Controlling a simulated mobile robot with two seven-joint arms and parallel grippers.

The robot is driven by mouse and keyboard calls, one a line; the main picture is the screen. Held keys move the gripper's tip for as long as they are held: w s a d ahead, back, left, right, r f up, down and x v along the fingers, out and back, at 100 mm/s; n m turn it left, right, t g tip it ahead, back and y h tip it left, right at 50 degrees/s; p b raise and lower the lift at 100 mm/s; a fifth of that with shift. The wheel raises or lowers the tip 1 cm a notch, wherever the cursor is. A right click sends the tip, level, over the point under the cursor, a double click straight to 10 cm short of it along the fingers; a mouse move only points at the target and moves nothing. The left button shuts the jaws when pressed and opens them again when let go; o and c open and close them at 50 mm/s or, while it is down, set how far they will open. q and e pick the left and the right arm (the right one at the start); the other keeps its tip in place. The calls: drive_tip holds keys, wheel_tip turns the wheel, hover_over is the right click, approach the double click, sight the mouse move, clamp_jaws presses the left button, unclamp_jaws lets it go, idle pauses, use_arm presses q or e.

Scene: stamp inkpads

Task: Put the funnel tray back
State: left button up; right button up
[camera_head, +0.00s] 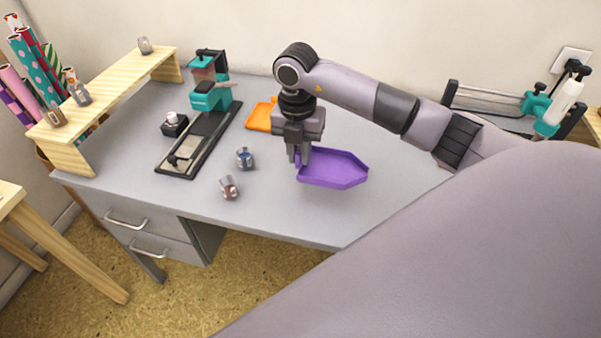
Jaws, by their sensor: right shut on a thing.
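The purple funnel tray (338,169) shows in the head view, at the middle of the grey desk. My right gripper (299,160) points down and is shut on the tray's left edge. The fingers hide part of that edge. Whether the tray rests on the desk or hangs just above it, I cannot tell. An orange tray (259,117) lies behind and left of my right gripper, partly covered by it. My left gripper is not in view.
Two small jars, one blue-labelled (245,158) and one reddish (229,187), stand left of the tray. A teal stamping device (210,95) on a dark base, a black inkpad (174,124) and a wooden shelf (110,92) stand further left. The desk right of the tray is clear.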

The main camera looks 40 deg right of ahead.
sight(300, 188)
drive_tip(key=shift+f, duration=3.8)
drive_tip(key=o, duration=0.8)
drive_tip(key=shift+f, duration=0.1)
wheel_tip(300, 188, up, 12)
drive_tip(key=shift+w+a+r, duration=0.1)
drive_tip(key=shift+r, duration=0.05)
